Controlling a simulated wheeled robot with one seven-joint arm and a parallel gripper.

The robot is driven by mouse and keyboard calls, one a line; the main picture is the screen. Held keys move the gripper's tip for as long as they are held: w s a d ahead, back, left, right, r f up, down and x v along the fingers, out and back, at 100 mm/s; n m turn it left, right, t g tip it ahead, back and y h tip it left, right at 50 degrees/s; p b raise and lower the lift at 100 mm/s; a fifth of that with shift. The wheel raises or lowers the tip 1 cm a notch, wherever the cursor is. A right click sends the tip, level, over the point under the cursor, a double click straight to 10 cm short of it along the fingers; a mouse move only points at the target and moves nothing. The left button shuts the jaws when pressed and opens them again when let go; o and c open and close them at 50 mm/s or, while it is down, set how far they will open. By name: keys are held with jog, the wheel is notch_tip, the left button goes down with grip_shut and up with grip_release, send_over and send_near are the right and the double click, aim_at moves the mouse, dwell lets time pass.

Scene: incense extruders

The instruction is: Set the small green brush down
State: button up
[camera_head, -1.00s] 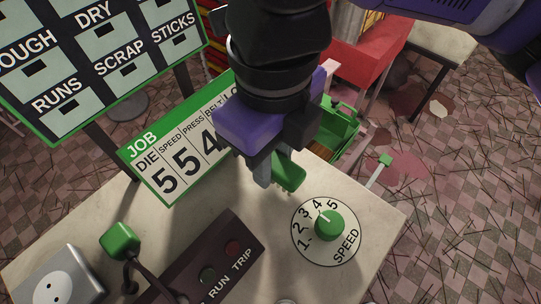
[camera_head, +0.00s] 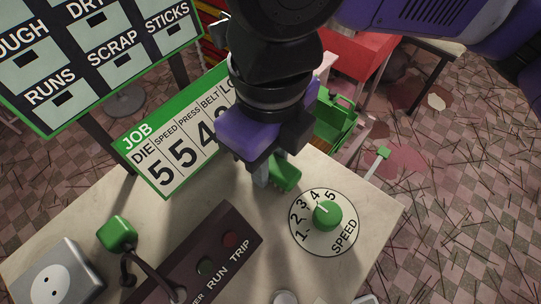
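My gripper (camera_head: 271,170) points down over the pale tabletop (camera_head: 378,228), beside the speed dial. The small green brush (camera_head: 287,177) is at its fingertips, and the fingers appear shut on it. The upper part of the brush is hidden by the gripper body. The brush is low over the tabletop, but I cannot tell whether it touches.
The green speed dial (camera_head: 327,213) is just right of and nearer than the brush. The JOB board (camera_head: 174,140) stands close on the left. A dark run/trip box (camera_head: 199,262) and a green-knobbed lever (camera_head: 117,233) are at front left. A green crate (camera_head: 338,122) is behind.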

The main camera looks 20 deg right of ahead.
notch_tip(320, 180, up, 12)
jog(key=p, duration=0.1)
jog(key=shift+r, duration=0.15)
dwell(0.4)
dwell(0.4)
